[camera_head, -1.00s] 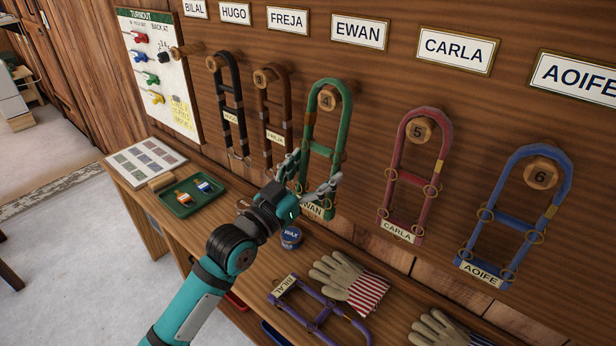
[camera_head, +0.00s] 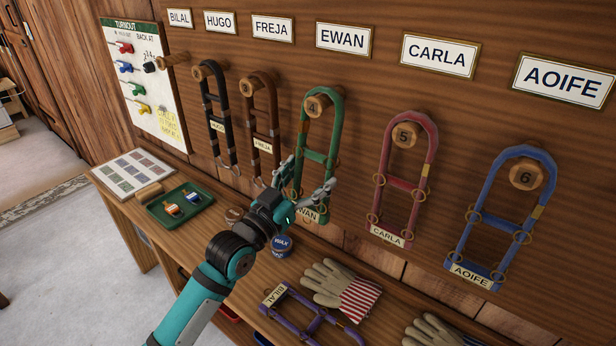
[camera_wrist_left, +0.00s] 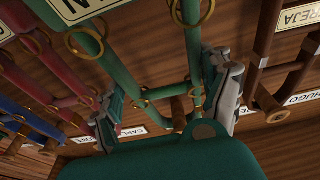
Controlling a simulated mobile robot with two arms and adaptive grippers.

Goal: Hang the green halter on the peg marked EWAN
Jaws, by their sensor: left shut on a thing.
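The green halter (camera_head: 340,125) hangs in the head view with its top loop around the wooden peg numbered 4 (camera_head: 317,105), below the EWAN sign (camera_head: 343,39). Its lower tag is partly hidden, and the letters "WAN" show. My left gripper (camera_head: 305,182) is shut on the halter's lower part, one finger at each side. In the left wrist view, the green straps (camera_wrist_left: 95,45) run between and past the fingers of my left gripper (camera_wrist_left: 168,100). How firmly the loop rests on the peg cannot be told. My right gripper is not in view.
Brown (camera_head: 261,120) and pink (camera_head: 388,200) halters hang on either side, with black and blue ones farther out. A peg (camera_head: 176,59) at left is bare.

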